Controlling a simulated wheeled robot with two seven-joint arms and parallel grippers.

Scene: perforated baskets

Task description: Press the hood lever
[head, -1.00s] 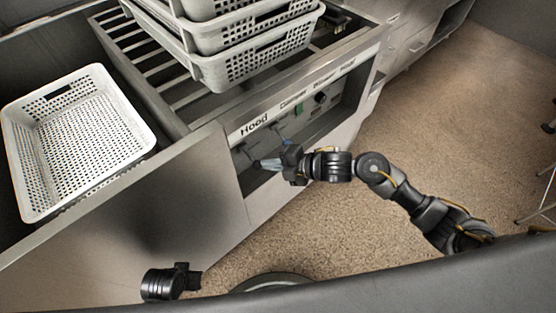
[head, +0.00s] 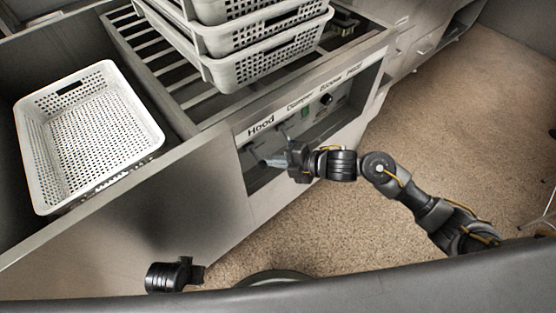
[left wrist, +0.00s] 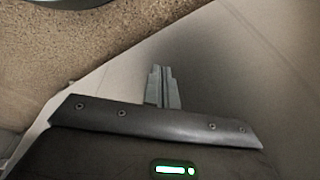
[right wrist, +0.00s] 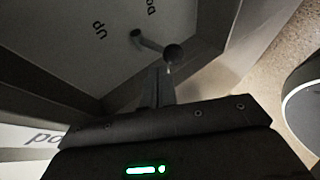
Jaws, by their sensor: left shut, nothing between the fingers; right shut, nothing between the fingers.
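The control panel with the printed word "Hood" (head: 261,126) is recessed in the front of the steel counter. The right wrist view shows the hood lever (right wrist: 172,52), a short stem with a round dark knob, between the labels "up" and one partly cut off. My right gripper (right wrist: 160,72) is shut and empty, with its tips very close to the knob; I cannot tell whether they touch. In the head view this gripper (head: 266,162) points left into the recess under the Hood label. My left gripper (left wrist: 159,70) is shut and empty, low beside the plain cabinet front.
A second lever (head: 284,134), a green switch (head: 305,113) and a dark knob (head: 326,99) sit farther along the panel. Stacked white perforated baskets (head: 262,68) stand on the slatted rack above. A single empty basket (head: 40,185) lies at left.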

